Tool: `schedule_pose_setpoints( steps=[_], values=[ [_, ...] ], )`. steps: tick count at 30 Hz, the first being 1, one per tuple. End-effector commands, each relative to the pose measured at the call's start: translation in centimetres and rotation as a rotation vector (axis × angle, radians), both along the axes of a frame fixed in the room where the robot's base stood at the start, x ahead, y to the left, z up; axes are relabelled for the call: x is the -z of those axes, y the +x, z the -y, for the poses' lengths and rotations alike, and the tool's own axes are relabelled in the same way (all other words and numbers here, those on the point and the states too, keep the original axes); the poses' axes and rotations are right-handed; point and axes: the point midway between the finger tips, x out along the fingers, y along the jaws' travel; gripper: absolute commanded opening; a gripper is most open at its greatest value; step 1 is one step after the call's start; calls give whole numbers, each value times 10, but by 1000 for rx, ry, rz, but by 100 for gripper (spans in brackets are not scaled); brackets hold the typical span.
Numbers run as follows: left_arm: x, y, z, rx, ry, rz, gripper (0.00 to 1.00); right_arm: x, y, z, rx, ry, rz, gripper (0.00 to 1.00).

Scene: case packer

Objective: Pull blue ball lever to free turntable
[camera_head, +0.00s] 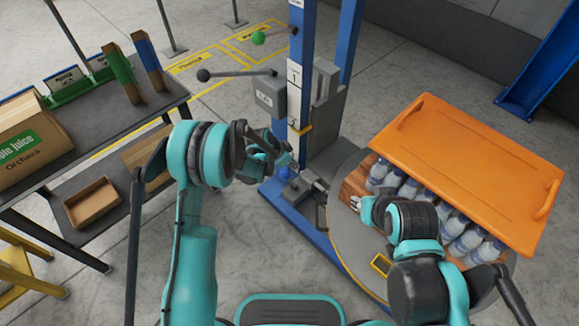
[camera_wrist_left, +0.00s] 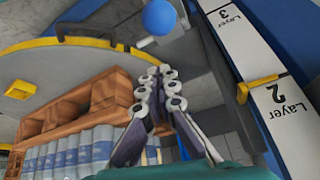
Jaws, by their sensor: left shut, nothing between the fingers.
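The blue ball (camera_head: 284,172) of the lever sits low at the foot of the blue column. My left gripper (camera_head: 291,160) is just above it in the head view. In the left wrist view the blue ball (camera_wrist_left: 159,17) is on a short pale stem, and my left gripper (camera_wrist_left: 162,75) is shut and empty, its tips apart from the ball. The round grey turntable (camera_head: 343,236) carries a load of bottles (camera_head: 402,187) under a tilted orange tray (camera_head: 460,165). My right gripper (camera_head: 360,208) is at the turntable's left part; its finger opening is unclear.
A table with cartons (camera_head: 28,140) stands at the left. Layer labels (camera_wrist_left: 285,118) line the column. Floor between table and column is free.

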Motion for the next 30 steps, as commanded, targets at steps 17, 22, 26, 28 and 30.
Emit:
schedule_pose_setpoints(
  steps=[17, 22, 26, 28, 30],
  values=[
    [-45, -50, -62, -2, -2, 1, 0, -32, 0, 0, 0, 0, 0, 33],
    [-45, -50, -63, -1, -2, 1, 0, -31, 0, 0, 0, 0, 0, 33],
    [-45, -50, -63, -1, -2, 1, 0, -31, 0, 0, 0, 0, 0, 33],
    [-45, -50, -62, -1, -2, 1, 0, -31, 0, 0, 0, 0, 0, 33],
    [-45, -50, -62, -1, -2, 1, 0, -31, 0, 0, 0, 0, 0, 33]
  ],
)
